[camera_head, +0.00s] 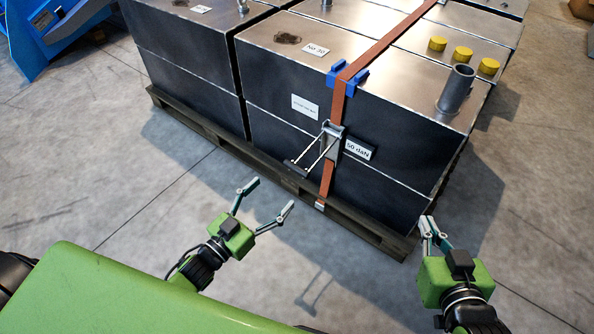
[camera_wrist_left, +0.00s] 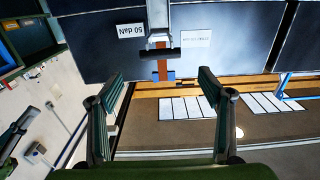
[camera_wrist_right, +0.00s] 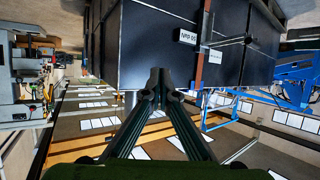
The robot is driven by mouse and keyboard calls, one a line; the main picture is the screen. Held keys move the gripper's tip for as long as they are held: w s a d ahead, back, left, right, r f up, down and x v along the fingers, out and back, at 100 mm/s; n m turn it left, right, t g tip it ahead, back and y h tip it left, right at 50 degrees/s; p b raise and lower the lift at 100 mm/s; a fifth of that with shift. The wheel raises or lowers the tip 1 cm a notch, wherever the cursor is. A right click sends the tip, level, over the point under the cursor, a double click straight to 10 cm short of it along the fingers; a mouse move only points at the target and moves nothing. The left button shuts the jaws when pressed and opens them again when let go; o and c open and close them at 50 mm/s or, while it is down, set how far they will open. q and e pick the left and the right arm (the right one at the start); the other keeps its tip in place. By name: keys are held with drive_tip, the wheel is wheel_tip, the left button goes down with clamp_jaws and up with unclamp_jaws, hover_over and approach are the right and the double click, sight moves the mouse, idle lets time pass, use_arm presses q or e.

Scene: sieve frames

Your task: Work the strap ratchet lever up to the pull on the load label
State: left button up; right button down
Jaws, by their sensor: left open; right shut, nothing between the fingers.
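The strap ratchet (camera_head: 333,131) sits on an orange strap (camera_head: 326,180) on the front of a dark metal box. Its lever (camera_head: 296,168) sticks outward and down toward me, ending in a dark crossbar, which also shows in the left wrist view (camera_wrist_left: 166,53). The load label (camera_head: 358,149), reading "50 daN" in the left wrist view (camera_wrist_left: 131,30), is right of the ratchet. My left gripper (camera_head: 273,192) is open and empty, below and left of the lever, apart from it. My right gripper (camera_head: 429,222) is shut and empty, near the pallet's right corner.
The boxes stand on a wooden pallet (camera_head: 209,130). Blue corner protectors (camera_head: 333,78) sit under the strap at the top edge. A second white label (camera_head: 305,107) is left of the ratchet. A blue machine (camera_head: 62,32) stands at the back left. The floor before the pallet is clear.

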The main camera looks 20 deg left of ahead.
sight(296, 169)
use_arm(q)
drive_tip(key=b+x, duration=0.1)
drive_tip(key=x, duration=0.5)
drive_tip(key=shift+w, duration=0.25)
drive_tip(key=b+x, duration=0.1)
drive_tip(key=x, duration=0.4)
drive_tip(key=shift+f, duration=0.1)
use_arm(e)
wheel_tip(296, 169, up, 14)
drive_tip(key=w+a+t+y, duration=0.2)
drive_tip(key=t, duration=0.5)
drive_tip(key=shift+w+a, duration=0.2)
drive_tip(key=shift+w, duration=0.05)
drive_tip(key=shift+f, duration=0.1)
use_arm(q)
drive_tip(key=shift+b, duration=0.3)
drive_tip(key=c, duration=1.6)
